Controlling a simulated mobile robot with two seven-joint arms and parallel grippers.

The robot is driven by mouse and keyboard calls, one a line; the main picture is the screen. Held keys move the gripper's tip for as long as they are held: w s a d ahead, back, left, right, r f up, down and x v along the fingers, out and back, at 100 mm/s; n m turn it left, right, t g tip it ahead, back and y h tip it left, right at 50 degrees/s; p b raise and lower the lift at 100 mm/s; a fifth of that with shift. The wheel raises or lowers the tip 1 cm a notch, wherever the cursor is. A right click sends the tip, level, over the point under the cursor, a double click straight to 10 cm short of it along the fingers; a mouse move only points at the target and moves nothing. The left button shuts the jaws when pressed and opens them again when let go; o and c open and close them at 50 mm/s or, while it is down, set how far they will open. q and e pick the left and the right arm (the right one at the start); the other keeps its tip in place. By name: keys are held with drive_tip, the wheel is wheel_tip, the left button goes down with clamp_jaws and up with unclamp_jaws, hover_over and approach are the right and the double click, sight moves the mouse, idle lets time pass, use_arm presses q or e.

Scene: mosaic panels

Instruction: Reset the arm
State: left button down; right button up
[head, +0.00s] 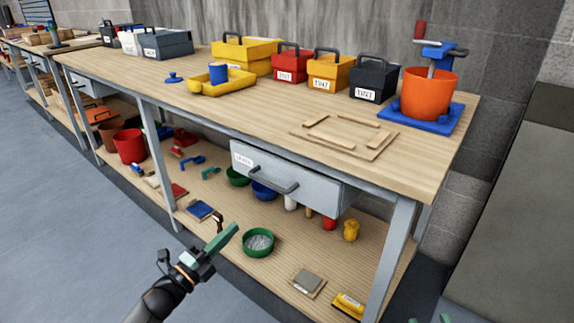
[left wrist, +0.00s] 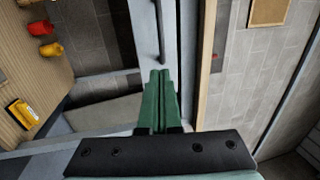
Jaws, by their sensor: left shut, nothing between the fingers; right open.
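My left gripper (head: 230,240) reaches in from the bottom of the head view, in front of the workbench. Its green fingers are together with nothing between them. In the left wrist view the same fingers (left wrist: 157,100) lie side by side, with a bench drawer's dark handle beyond them. My right gripper (head: 429,319) shows only as two green fingertips at the bottom right edge of the head view. The tips are apart, and the rest of that arm is out of view.
The wooden bench (head: 226,108) holds bins, a yellow tray (head: 206,89), an orange pot (head: 428,96) and a panel with strips (head: 347,135). The lower shelf holds a green bowl (head: 258,243) and loose items. Floor at left is clear.

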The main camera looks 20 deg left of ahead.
use_arm(q)
drive_tip(key=s+d+r+n+g+y, duration=0.1)
drive_tip(key=s+d+r+n, duration=0.2)
drive_tip(key=s+d+n, duration=0.5)
drive_tip(key=s+d+r+n+y, duration=0.1)
drive_tip(key=s+d+r+n, duration=0.1)
drive_tip(key=s+d+n, duration=0.55)
drive_tip(key=s+a+f+n+g+y+p, duration=0.1)
drive_tip(key=s+g+p, duration=0.3)
drive_tip(key=p, duration=0.7)
drive_tip(key=s+a+f+n+g+y+p, duration=0.2)
drive_tip(key=s+p, duration=0.4)
drive_tip(key=p, duration=0.5)
drive_tip(key=a+f+n+g, duration=0.1)
drive_tip(key=n+g, duration=0.1)
drive_tip(key=shift+s+g+p, duration=0.15)
drive_tip(key=shift+g+p, duration=0.15)
drive_tip(key=shift+p, duration=0.05)
use_arm(e)
drive_tip(key=s+d+f+m+g+h, duration=0.2)
drive_tip(key=s+f+m+g+h, duration=0.1)
drive_tip(key=s+g, duration=0.5)
drive_tip(key=shift+s+d+f+g, duration=0.2)
drive_tip(key=shift+s+f+g, duration=0.1)
drive_tip(key=shift+s+f, duration=0.35)
